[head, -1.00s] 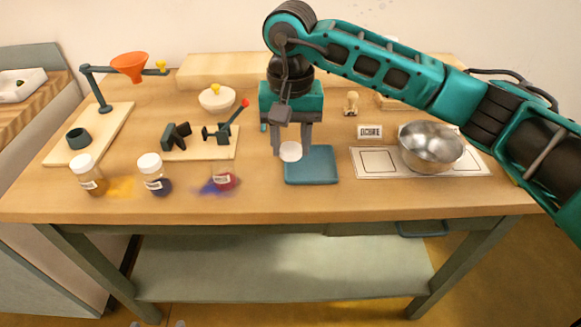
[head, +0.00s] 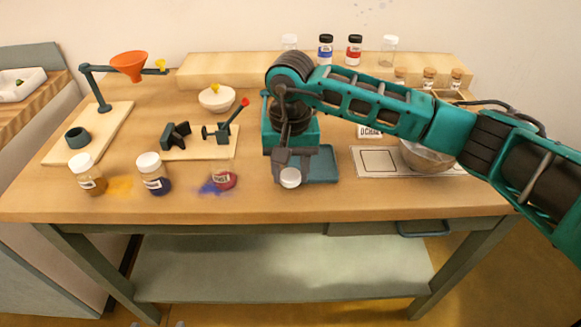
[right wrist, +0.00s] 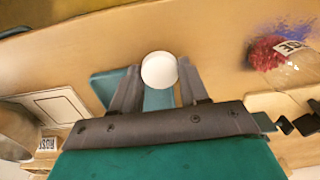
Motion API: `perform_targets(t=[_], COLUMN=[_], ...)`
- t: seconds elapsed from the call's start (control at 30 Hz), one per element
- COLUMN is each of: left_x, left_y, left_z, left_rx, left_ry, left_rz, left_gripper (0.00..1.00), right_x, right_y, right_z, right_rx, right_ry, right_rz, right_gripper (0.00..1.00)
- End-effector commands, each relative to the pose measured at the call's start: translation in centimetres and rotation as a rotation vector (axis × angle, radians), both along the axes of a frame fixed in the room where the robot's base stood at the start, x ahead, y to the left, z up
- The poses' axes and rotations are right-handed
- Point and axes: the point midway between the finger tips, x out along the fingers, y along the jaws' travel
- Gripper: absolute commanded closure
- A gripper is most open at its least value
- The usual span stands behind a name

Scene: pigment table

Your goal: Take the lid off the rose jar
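The rose jar (head: 223,177) is a clear labelled jar with red pigment, upright and lidless near the front of the table. It also shows in the right wrist view (right wrist: 283,58). The white round lid (head: 290,178) is between the fingertips of my right gripper (head: 288,172). In the right wrist view the lid (right wrist: 159,70) sits between both fingers, which are shut on it. The gripper is to the right of the jar, at the front left of the teal tray (head: 324,165). The lid's height over the table is hard to tell. My left gripper is out of view.
Two white-lidded jars, ochre (head: 87,174) and dark blue (head: 154,173), stand left of the rose jar. A steel bowl (head: 425,158) is partly behind my right arm. Blue powder (head: 208,189) lies beside the rose jar. Several bottles stand on the back shelf (head: 230,70).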

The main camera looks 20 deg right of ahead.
Motion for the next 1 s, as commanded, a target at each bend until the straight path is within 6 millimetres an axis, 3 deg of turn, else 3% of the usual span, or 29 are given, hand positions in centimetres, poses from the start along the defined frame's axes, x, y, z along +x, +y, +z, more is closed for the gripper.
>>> perform_targets(t=[0.23, 0.57, 0.67, 1.0], left_x=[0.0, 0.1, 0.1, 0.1], left_y=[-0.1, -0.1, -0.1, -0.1], left_z=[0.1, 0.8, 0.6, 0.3], left_rx=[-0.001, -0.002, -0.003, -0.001], left_ry=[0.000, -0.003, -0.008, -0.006], left_rz=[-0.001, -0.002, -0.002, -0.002], left_gripper=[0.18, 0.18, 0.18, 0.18], right_x=[0.0, 0.0, 0.1, 0.1], right_y=[0.0, 0.0, 0.0, 0.0], right_z=[0.0, 0.6, 1.9, 9.2], right_rx=[-0.001, 0.000, 0.000, 0.000], right_ry=[0.000, 0.000, -0.005, -0.004], right_rz=[-0.001, -0.001, 0.000, 0.000], right_gripper=[0.32, 0.32, 0.32, 0.32])
